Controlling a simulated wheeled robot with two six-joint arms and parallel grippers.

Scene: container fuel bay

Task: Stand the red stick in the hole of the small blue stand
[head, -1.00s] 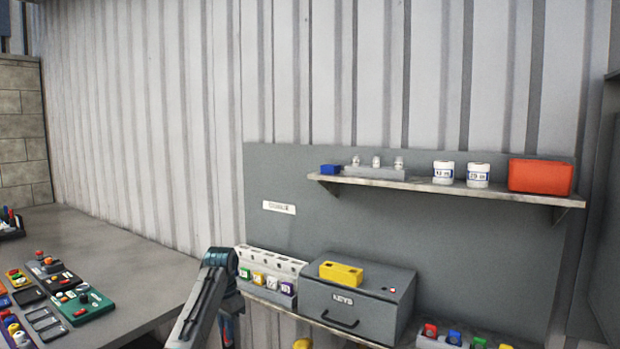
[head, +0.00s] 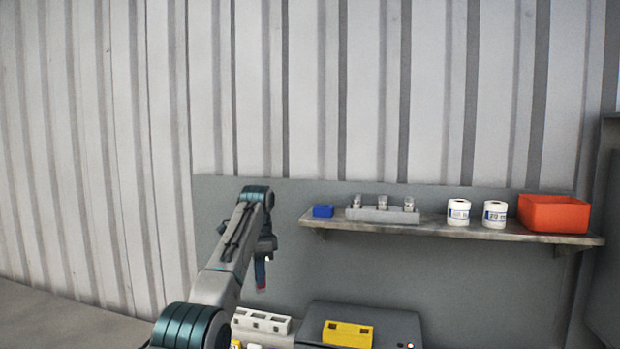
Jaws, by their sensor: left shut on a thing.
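The small blue stand (head: 323,211) sits at the left end of the upper shelf. Its hole cannot be made out from here. My left gripper (head: 261,266) points downward, left of the shelf and lower than the stand, with the grey back panel behind it. It is shut on the red stick (head: 261,287), whose red lower part shows below the jaws, roughly upright. The rest of the stick is hidden by the gripper. My right gripper is out of view.
On the upper shelf (head: 440,230), right of the stand, are a grey holder (head: 382,215) with three small vials, two white jars (head: 458,211) and an orange bin (head: 553,213). Below are a white slotted rack (head: 262,320) and a grey box (head: 392,322) bearing a yellow block (head: 347,334).

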